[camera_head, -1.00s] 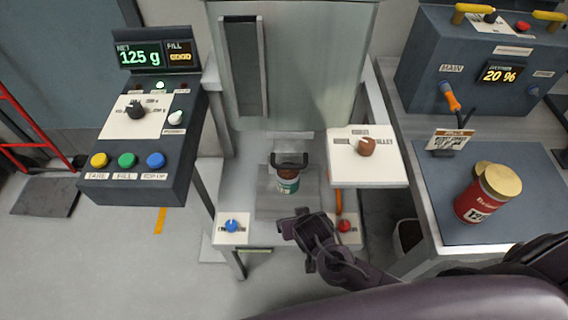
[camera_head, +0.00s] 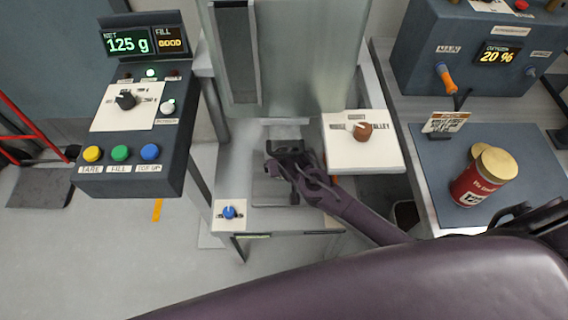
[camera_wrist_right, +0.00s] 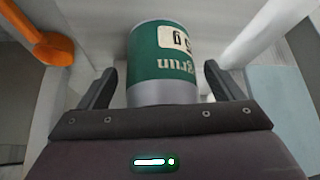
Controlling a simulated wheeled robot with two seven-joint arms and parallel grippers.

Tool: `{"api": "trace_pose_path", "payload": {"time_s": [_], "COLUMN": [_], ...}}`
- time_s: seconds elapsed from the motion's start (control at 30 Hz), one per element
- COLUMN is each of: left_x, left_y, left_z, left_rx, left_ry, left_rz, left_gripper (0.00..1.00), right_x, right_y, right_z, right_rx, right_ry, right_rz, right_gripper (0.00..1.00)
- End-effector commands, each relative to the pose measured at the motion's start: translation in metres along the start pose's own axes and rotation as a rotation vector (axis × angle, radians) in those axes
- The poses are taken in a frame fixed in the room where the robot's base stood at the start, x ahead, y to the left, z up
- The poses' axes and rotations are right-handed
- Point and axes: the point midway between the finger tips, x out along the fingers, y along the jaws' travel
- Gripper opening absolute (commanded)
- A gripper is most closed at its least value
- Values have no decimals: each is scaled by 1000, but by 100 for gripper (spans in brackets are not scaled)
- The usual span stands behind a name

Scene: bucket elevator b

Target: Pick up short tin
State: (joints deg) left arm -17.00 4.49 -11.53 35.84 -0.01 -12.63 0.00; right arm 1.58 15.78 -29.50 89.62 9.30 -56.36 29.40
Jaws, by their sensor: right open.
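The short tin (camera_wrist_right: 163,60) is green with a silver lower band and a white label in the right wrist view. There it stands between the two open fingers of my right gripper (camera_wrist_right: 160,85), with gaps visible on both sides. In the head view my right gripper (camera_head: 283,150) is over the platform of the filling station, and it hides the tin. My left gripper is not in view.
A red tin with a gold lid (camera_head: 480,178) stands on the blue mat (camera_head: 440,165) at the right. The control panel (camera_head: 133,120) reads 125 g. A panel with a brown knob (camera_head: 364,132) sits right of my gripper. A blue knob (camera_head: 229,212) is at front left.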

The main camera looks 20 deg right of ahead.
Motion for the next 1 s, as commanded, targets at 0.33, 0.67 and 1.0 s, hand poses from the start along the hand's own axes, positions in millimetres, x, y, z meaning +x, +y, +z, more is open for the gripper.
{"api": "trace_pose_path", "payload": {"time_s": [0.33, 0.67, 1.0], "left_x": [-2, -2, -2], "left_y": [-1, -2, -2], "left_z": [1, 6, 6], "left_rx": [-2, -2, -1], "left_ry": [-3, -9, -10], "left_rz": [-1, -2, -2], "left_gripper": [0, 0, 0], "right_x": [16, 15, 15], "right_y": [0, 0, 0], "right_z": [-5, -5, -6], "right_rx": [-1, -1, -1], "right_ry": [0, 0, 2], "right_rz": [-1, -1, -1], "right_gripper": [88, 56, 43]}}
